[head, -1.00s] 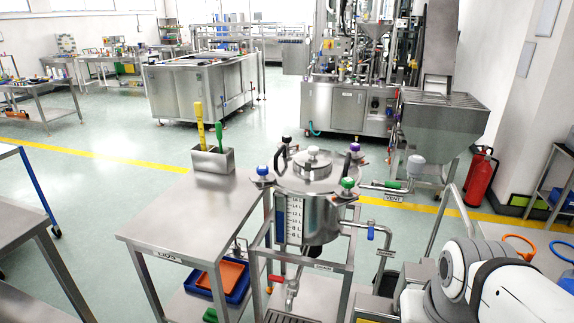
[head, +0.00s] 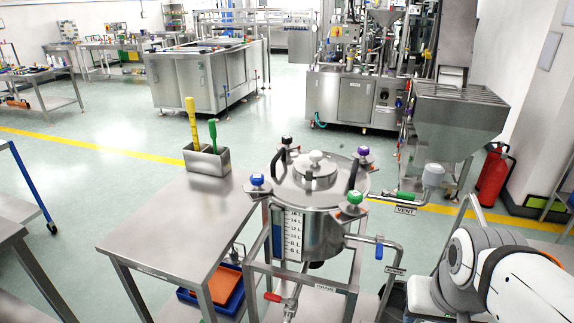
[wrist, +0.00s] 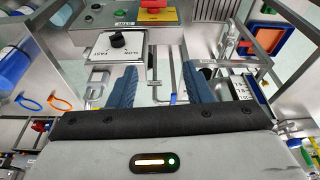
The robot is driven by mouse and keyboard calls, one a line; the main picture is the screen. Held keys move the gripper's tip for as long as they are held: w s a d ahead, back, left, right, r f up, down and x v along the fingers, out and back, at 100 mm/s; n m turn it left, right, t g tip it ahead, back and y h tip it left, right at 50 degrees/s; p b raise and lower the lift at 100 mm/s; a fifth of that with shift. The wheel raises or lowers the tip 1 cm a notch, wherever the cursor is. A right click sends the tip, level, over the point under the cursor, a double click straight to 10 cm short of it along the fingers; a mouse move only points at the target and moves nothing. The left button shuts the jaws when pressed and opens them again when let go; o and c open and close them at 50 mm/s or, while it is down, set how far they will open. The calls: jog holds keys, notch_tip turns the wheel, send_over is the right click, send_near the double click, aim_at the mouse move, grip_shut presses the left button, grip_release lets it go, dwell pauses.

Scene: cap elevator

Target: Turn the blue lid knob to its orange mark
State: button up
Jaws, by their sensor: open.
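The blue lid knob (head: 257,180) sits at the left edge of the steel vessel's lid (head: 316,176) in the head view. Its orange mark is too small to make out. Black (head: 286,142), purple (head: 364,151) and green (head: 354,197) knobs stand around the same lid. My gripper (wrist: 159,85) shows in the wrist view, with its two blue-grey fingers wide apart and nothing between them. It is outside the head view, where only my white arm shows at the lower right. The blue lid knob is not recognisable in the wrist view.
A steel table (head: 185,225) stands left of the vessel, with a holder (head: 207,160) of yellow and green tools. Pipes with a blue-handled valve (head: 379,248) run on the vessel's right. A black dial on a plate (wrist: 117,40) shows beyond my fingers.

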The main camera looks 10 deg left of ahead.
aim_at(260, 183)
jog(key=shift+o, duration=1.3)
jog(key=w+a+f+t+b, duration=0.1)
jog(key=w+a+b, duration=0.1)
jog(key=w, duration=0.4)
jog(key=w+a+f+n+t+b, duration=0.1)
jog(key=w+a+t+b, duration=0.1)
jog(key=w, duration=0.4)
jog(key=shift+w, duration=0.15)
jog(key=w+a+f+n+t+y+b, duration=0.1)
jog(key=w+a+n+t+y+b, duration=0.45)
jog(key=w+a, duration=1.25)
jog(key=a+y+b, duration=0.1)
jog(key=a+y, duration=0.1)
jog(key=a, duration=0.3)
jog(key=w+a+n+t+y+b, duration=0.1)
jog(key=a+y, duration=0.1)
jog(key=a, duration=0.3)
jog(key=a+t+y+b, duration=0.1)
jog(key=a+y+b, duration=0.1)
jog(key=a, duration=0.3)
jog(key=shift+w+f+t, duration=0.15)
jog(key=shift+w+t, duration=0.1)
jog(key=shift+w, duration=0.15)
jog(key=p+x, duration=0.1)
jog(key=x, duration=0.6)
jog(key=shift+w+a, duration=0.15)
jog(key=shift+w, duration=0.05)
jog(key=shift+c, duration=0.3)
jog(key=shift+n, duration=0.25)
jog(key=c, duration=0.9)
